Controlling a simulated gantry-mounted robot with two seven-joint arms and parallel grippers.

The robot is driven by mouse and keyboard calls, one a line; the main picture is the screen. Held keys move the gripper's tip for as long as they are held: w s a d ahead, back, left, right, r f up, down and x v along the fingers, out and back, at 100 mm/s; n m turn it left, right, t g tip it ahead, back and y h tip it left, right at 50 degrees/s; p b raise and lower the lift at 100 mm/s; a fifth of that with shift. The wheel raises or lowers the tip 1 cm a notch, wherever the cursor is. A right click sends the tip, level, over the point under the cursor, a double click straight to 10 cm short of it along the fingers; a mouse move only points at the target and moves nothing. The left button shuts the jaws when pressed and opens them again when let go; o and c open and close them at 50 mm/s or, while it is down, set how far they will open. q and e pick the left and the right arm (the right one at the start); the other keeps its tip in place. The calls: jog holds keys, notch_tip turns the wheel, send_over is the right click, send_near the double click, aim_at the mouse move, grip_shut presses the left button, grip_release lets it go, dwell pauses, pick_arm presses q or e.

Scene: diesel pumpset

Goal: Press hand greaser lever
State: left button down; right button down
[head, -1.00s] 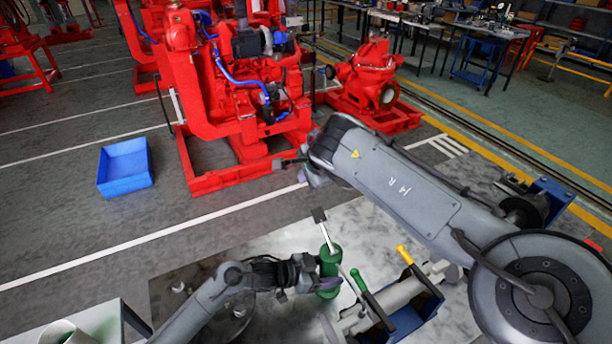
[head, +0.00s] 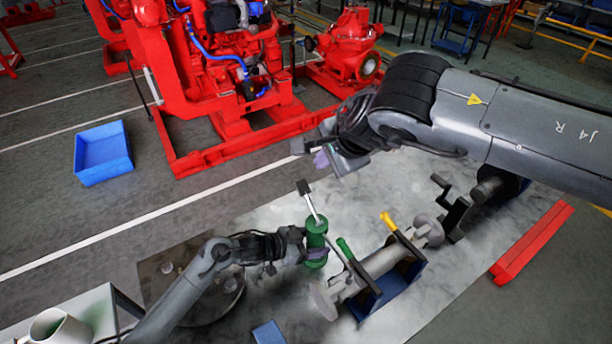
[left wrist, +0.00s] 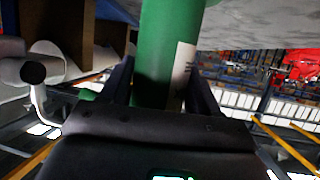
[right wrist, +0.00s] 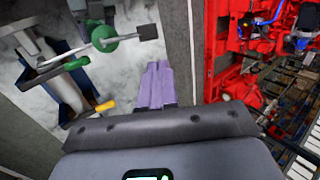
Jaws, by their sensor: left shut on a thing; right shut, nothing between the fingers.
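The hand greaser (head: 316,238) has a green cylinder and a pale lever (head: 312,206) ending in a dark square pad (head: 304,187). My left gripper (head: 300,245) is shut around the green cylinder, which fills the left wrist view (left wrist: 165,55) between the fingers. My right gripper (head: 326,157) is shut and empty, above and slightly right of the lever pad, apart from it. In the right wrist view its purple fingertips (right wrist: 155,85) are together, and the greaser's pad (right wrist: 147,32) shows beyond them at the upper left.
A grey shaft on blue supports (head: 378,285) with green and yellow handles lies right of the greaser. A blue bin (head: 103,153) and the red pumpset (head: 215,85) stand on the floor behind. A red bar (head: 533,240) lies at right.

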aim_at(302, 180)
jog(key=shift+s+d+r, duration=0.3)
jog(key=shift+s+r, duration=0.2)
jog(key=shift+s, duration=0.2)
jog(key=x, duration=1.4)
jog(key=shift+w, duration=0.1)
jog(key=shift+x, duration=1.4)
jog(key=x, duration=0.4)
jog(key=shift+w+a+f, duration=0.15)
jog(key=shift+f, duration=0.1)
jog(key=shift+w+a+f, duration=0.1)
jog(key=shift+w+f, duration=0.05)
jog(key=shift+f, duration=0.75)
jog(key=shift+w+a+f, duration=0.1)
jog(key=shift+f, duration=0.9)
